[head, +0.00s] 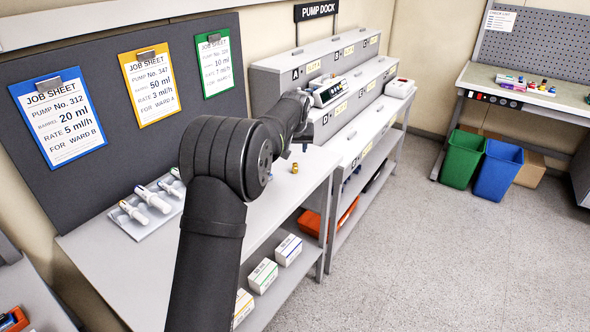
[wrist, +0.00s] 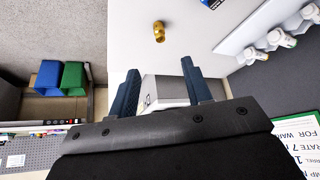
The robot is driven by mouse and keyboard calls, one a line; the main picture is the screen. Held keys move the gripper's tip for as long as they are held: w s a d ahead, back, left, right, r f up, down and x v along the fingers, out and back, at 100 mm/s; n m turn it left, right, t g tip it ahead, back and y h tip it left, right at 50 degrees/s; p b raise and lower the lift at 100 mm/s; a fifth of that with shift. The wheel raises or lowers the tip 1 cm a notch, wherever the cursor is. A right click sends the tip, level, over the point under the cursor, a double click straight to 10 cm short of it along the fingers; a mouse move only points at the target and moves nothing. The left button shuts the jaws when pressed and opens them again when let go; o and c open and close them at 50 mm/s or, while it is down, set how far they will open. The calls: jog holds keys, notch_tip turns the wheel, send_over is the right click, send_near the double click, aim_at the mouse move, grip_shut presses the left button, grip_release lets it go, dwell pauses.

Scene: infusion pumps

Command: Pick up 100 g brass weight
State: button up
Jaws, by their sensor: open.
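The brass weight (head: 295,168) is a small gold-brown piece on the white bench top (head: 262,212), near the bench's right edge in the head view. In the wrist view the weight (wrist: 159,32) is at the top middle, beyond the fingertips and apart from them. My gripper (head: 304,146) is close to the weight in the head view, just above it in the picture. In the wrist view its two dark blue fingers (wrist: 160,73) are spread with nothing between them touching them.
A tray with several syringes (head: 151,197) lies on the left of the bench. The stepped pump dock (head: 277,92) stands behind, with a pump (head: 328,91) on it. Job sheets hang on the grey board (head: 95,160). The bench around the weight is clear.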

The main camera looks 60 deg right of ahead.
aim_at(295, 165)
jog(key=x, duration=1.4)
jog(key=shift+s, duration=0.1)
grip_shut()
